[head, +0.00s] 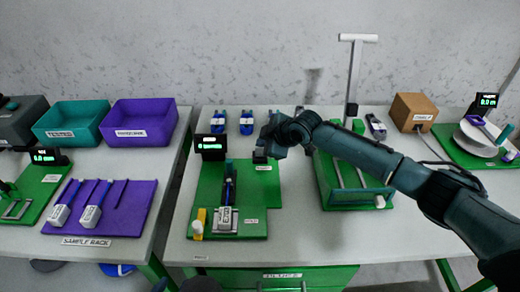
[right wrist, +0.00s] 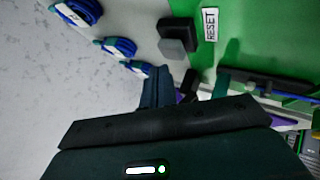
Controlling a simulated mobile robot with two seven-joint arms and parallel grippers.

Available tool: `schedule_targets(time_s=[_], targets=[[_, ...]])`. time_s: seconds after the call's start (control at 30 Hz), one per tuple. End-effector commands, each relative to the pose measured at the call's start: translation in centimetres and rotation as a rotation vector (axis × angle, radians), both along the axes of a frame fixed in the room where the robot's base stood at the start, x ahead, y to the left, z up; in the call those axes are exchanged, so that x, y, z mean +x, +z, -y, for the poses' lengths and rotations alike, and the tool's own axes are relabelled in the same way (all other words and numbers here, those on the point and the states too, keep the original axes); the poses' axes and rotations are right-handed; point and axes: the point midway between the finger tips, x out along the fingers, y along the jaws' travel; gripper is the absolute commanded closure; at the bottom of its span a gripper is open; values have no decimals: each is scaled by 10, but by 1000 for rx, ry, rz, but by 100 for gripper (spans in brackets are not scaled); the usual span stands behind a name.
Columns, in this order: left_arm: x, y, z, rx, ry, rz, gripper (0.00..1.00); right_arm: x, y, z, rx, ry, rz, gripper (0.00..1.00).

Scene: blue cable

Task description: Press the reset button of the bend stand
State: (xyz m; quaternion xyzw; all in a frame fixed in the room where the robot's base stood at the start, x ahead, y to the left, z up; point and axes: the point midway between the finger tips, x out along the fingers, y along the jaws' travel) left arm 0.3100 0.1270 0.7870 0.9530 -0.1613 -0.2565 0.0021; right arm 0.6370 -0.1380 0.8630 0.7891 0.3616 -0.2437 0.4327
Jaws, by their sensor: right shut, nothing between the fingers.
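The bend stand is a green board (head: 205,195) with a lit green display (head: 209,143) at its back left. Its reset button (right wrist: 178,36) is a dark block beside a white RESET label (right wrist: 210,24); in the head view the button (head: 259,156) is at the board's back right. A grey connector (head: 227,221) with a blue cable lies on the board. My right gripper (head: 268,143) is over the back right of the board, close to the button. In the right wrist view its fingers (right wrist: 156,86) are shut and empty, apart from the button in the picture. My left gripper is out of view.
Blue cable coils (head: 246,122) lie behind the stand. A green fixture with a tall post (head: 352,80) stands to the right, under my right arm. A cardboard box (head: 412,111) is at the back. A purple sample rack (head: 128,215) is on the left table. The front right table is clear.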

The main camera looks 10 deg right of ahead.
Motion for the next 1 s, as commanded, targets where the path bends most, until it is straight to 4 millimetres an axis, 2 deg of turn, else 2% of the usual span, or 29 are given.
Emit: schedule_targets(time_s=[0.5,1.0], targets=[[0,46,0,0,0,-1,64,0,50,0,1,1,0,100],[0,46,0,0,0,-1,64,0,50,0,1,1,0,100]])
